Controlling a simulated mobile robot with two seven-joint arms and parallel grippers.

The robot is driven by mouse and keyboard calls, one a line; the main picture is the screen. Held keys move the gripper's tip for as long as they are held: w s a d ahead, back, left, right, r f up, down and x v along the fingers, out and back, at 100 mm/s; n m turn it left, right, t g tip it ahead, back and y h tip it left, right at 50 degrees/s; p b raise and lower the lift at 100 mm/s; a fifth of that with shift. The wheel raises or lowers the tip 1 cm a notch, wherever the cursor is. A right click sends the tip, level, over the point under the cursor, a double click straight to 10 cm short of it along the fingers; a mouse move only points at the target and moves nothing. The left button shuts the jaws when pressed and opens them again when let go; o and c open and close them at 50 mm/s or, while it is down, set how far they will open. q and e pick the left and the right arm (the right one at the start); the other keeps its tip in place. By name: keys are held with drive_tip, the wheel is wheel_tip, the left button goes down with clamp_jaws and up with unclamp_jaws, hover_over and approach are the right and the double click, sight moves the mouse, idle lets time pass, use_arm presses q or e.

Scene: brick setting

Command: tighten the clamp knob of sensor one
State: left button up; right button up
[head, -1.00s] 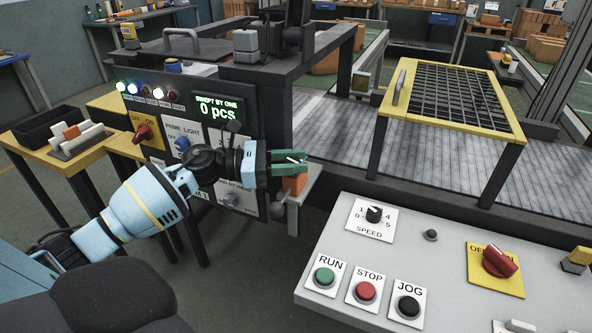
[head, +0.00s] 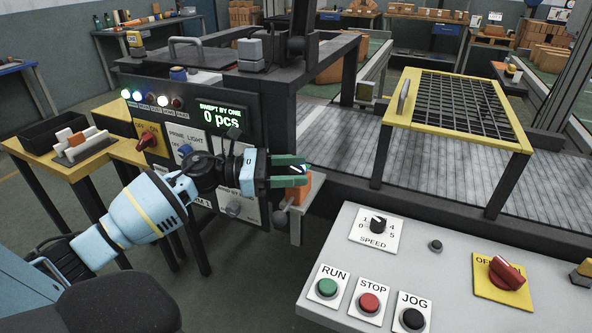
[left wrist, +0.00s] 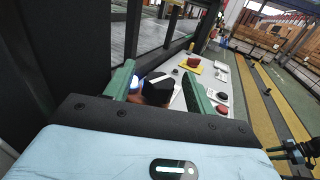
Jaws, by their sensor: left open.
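My left gripper (head: 305,171) reaches in from the left with its green fingers apart. A dark knob with a white line (left wrist: 158,80) shows between the fingers in the left wrist view. In the head view this knob is mostly hidden by the fingers. I cannot tell whether the fingers touch it. An orange block (head: 304,190) sits just below the fingers, by a grey bracket (head: 298,222). No label on the knob is readable. A dark arm end with green tips, seemingly my right gripper (left wrist: 284,153), shows small at the right edge of the left wrist view.
The machine's front panel (head: 232,178) is close behind my left arm. A grey control desk (head: 330,255) with buttons stands at front right. A yellow-framed grid guard (head: 455,136) stands over the conveyor (head: 350,150). A small yellow-topped unit (head: 135,40) is at the machine's back left.

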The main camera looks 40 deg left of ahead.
use_arm(q)
drive_tip(key=b+v, duration=0.1)
drive_tip(key=v, duration=0.6)
